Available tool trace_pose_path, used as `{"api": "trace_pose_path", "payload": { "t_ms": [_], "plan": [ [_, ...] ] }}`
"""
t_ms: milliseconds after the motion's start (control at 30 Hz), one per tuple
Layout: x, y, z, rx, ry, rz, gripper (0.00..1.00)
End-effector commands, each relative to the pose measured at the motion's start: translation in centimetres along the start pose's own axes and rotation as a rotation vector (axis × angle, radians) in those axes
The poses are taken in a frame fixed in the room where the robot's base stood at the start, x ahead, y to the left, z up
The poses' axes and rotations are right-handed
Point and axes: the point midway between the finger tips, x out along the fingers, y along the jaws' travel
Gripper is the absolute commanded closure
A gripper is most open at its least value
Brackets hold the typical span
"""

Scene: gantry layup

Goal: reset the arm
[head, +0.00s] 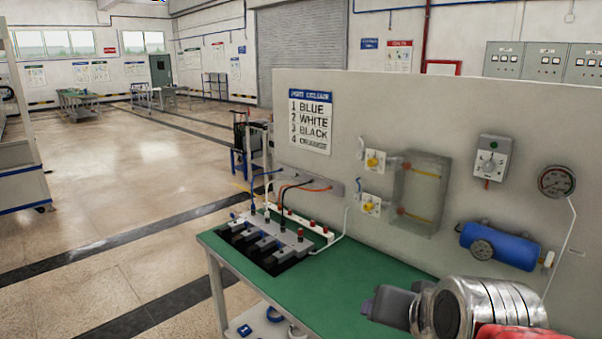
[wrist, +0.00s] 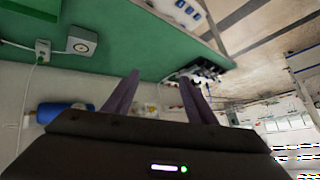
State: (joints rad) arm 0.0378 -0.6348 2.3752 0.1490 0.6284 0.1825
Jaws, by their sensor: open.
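My gripper (head: 372,306) shows as a dark grey shape at the lower right in the head view, in front of my silver and red arm. It is over or beside the green bench top, close to the panel; its exact height is unclear. In the wrist view my gripper's two dark fingers (wrist: 159,77) stand well apart with nothing between them. The finger ends are hard to see in the head view.
A green bench (head: 345,290) carries a dark connector block (head: 265,240) with cables. Behind it a grey panel (head: 310,180) holds a sign (head: 310,122), a clear box (head: 422,195), a blue cylinder (head: 500,245) and a gauge (head: 557,182). Open floor (head: 130,190) lies left.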

Motion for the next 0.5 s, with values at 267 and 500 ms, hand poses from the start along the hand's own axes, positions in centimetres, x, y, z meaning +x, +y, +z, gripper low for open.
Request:
{"api": "trace_pose_path", "payload": {
  "t_ms": [267, 500],
  "plan": [
    [-1.5, 4.0, 10.2, -0.294, -0.250, 0.096, 0.49],
    [-1.7, 4.6, 11.2, -0.323, -0.279, 0.109, 0.49]
  ]
}}
